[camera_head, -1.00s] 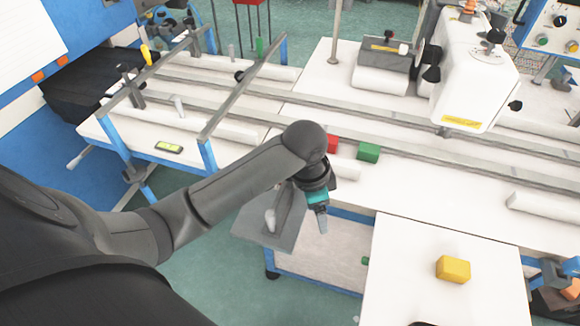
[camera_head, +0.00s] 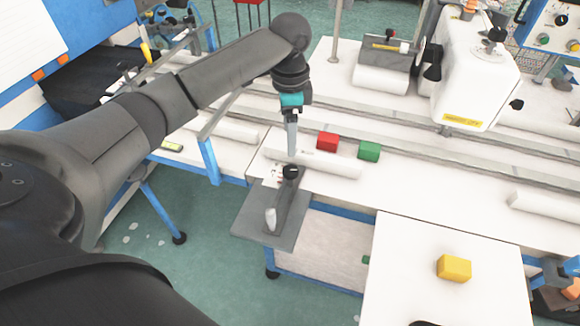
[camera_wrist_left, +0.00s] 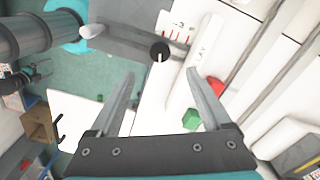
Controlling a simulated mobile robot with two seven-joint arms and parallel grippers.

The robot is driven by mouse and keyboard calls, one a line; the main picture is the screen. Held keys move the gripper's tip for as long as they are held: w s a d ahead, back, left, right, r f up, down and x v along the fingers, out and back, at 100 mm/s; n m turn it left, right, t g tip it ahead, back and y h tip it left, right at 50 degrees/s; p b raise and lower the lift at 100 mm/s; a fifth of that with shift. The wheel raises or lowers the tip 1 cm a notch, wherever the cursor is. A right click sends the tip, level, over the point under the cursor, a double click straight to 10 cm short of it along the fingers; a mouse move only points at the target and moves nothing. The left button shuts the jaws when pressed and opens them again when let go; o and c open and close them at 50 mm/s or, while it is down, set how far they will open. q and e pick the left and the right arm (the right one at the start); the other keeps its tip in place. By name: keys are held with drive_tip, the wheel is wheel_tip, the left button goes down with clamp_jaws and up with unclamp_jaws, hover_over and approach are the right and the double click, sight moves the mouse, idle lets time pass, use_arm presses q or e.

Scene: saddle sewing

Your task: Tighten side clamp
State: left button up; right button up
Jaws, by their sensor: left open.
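The side clamp (camera_head: 286,197) is a dark grey bar with a round black knob (camera_head: 291,172) and a white handle (camera_head: 270,220), on a grey plate at the table's front edge. My left gripper (camera_head: 291,150) points down just behind the knob in the head view and hides part of the tabletop there. In the left wrist view my left gripper (camera_wrist_left: 160,74) is open with nothing between its fingers. The black knob (camera_wrist_left: 159,49) shows just beyond the fingertips, apart from them, and the white handle (camera_wrist_left: 92,31) lies farther left.
A red block (camera_head: 327,140) and a green block (camera_head: 369,151) lie right of the gripper by a white roll (camera_head: 325,164). A yellow block (camera_head: 454,268) sits on the white front table (camera_head: 410,250). A white machine (camera_head: 470,75) stands at the back right.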

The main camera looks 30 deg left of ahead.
sight(290, 170)
use_arm(q)
wheel_tip(290, 170, down, 11)
drive_tip(key=shift+f+b, duration=0.2)
drive_tip(key=shift+b, duration=0.65)
drive_tip(key=shift+c, duration=0.4)
clamp_jaws()
drive_tip(key=shift+r, duration=0.1)
